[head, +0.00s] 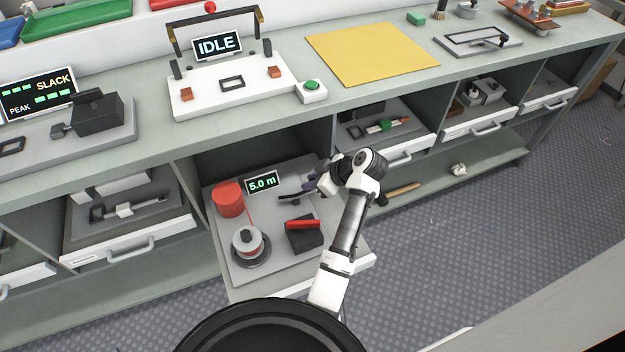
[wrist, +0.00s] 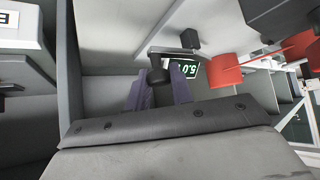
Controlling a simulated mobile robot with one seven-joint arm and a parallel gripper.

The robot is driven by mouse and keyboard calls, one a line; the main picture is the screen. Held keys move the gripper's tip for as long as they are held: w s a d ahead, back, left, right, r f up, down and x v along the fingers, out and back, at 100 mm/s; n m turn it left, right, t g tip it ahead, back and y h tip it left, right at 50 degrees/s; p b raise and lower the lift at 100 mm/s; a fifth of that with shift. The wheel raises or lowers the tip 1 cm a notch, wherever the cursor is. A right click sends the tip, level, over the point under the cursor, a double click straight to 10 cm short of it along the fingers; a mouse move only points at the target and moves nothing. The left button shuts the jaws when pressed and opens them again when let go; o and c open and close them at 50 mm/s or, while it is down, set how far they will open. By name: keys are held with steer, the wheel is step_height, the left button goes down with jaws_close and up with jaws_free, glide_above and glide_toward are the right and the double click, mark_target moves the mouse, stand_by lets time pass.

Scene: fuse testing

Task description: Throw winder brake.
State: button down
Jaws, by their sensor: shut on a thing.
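The winder sits on a grey plate (head: 228,252) in a pulled-out drawer. It has a red spool (head: 229,199), a white reel (head: 247,242), a display reading 5.0 m (head: 262,183) and a black block (head: 304,236) with a red lever (head: 302,225) lying across its top. The red lever (wrist: 299,46) and red spool (wrist: 210,70) also show in the wrist view. My gripper (head: 312,184) is at the back right of the plate, apart from the red lever. Its purple fingers are shut on a dark knob (wrist: 158,76) of the crank; the grip is partly hidden.
The bench top overhangs the back of the drawer, and a divider stands to its right. Above are an IDLE display (head: 217,44), a green button (head: 312,88) and a yellow mat (head: 370,52).

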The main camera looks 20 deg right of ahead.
steer(key=shift+s+m, duration=0.15)
steer(key=shift+m, duration=0.15)
steer(key=s+m+t+h+p, duration=0.1)
steer(key=m+h+p, duration=0.1)
steer(key=m, duration=0.1)
steer(key=shift+s+r+m+t+h+p, duration=0.1)
steer(key=shift+s+m+t+h+p, duration=0.2)
steer(key=shift+s+t+h, duration=0.1)
steer(key=m+h, duration=0.1)
steer(key=s+m+h+p, duration=0.1)
steer(key=m+p, duration=0.1)
steer(key=shift+s+a+r+m+t+h, duration=0.1)
steer(key=shift+s+a+m+t+h, duration=0.2)
steer(key=shift+a+h, duration=0.1)
steer(key=m+h+p, duration=0.1)
steer(key=m, duration=0.1)
steer(key=s+a+m+h+p, duration=0.1)
steer(key=h+p, duration=0.1)
steer(key=shift+s+m, duration=0.15)
steer(key=shift+m, duration=0.25)
steer(key=shift+s+a+m+g+h+p, duration=0.2)
steer(key=shift+a+m+g+h+p, duration=0.15)
steer(key=shift+m+h+p, duration=0.4)
steer(key=shift+m, duration=0.25)
steer(key=c, duration=1.2)
jaws_free()
steer(key=shift+f, duration=0.2)
steer(key=shift+c, duration=0.2)
steer(key=shift+r, duration=0.1)
